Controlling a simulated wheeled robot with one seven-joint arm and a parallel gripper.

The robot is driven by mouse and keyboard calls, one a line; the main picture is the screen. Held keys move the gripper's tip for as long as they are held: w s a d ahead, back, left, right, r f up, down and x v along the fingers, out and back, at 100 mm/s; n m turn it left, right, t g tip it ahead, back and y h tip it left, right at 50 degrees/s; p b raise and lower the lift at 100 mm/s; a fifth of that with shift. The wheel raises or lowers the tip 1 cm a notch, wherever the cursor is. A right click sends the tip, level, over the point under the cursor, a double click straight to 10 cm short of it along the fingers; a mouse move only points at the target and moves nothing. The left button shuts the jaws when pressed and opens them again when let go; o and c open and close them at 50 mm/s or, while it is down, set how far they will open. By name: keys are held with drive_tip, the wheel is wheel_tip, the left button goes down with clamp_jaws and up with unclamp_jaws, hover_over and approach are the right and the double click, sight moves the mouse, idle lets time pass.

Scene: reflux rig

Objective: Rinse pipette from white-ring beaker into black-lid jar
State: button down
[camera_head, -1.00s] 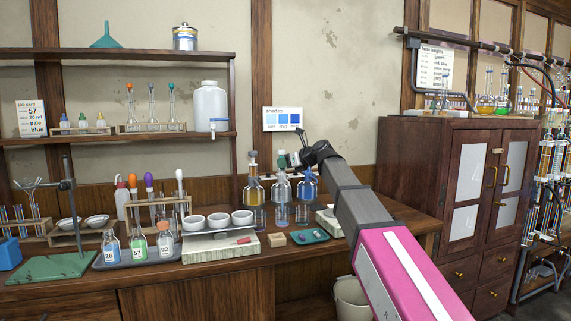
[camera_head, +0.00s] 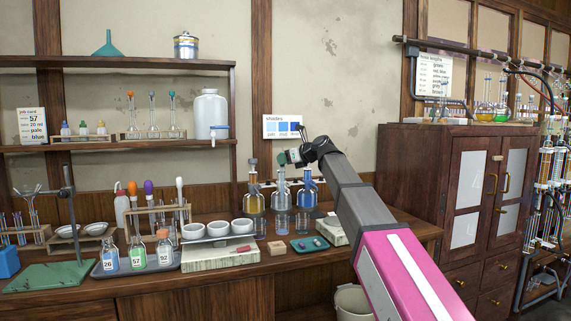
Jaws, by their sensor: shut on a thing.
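My gripper (camera_head: 289,157) is at the end of my arm, in front of the wall above the bench. It is shut on a small dark green thing (camera_head: 282,159), mostly covered by the jaws; I cannot tell whether it is a pipette bulb or a stopper. It shows just above the middle of three tall bottles; contact is unclear. A wooden rack (camera_head: 188,212) at left holds pipettes with an orange bulb (camera_head: 132,188), a purple bulb (camera_head: 149,187) and a white bulb (camera_head: 180,183). Small clear beakers (camera_head: 281,223) stand below the bottles. I cannot make out a white ring or black lid.
An amber bottle (camera_head: 254,203) and a blue bottle (camera_head: 307,194) flank the middle one. A tray (camera_head: 172,262) holds bottles marked 26, 57 and 92. White bowls (camera_head: 217,229) and a teal tray (camera_head: 318,250) are nearby. A tall cabinet (camera_head: 425,185) stands right.

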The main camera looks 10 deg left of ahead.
drive_tip(key=c, duration=1.3)
unclamp_jaws()
drive_tip(key=shift+c, duration=0.6)
drive_tip(key=shift+r, duration=0.1)
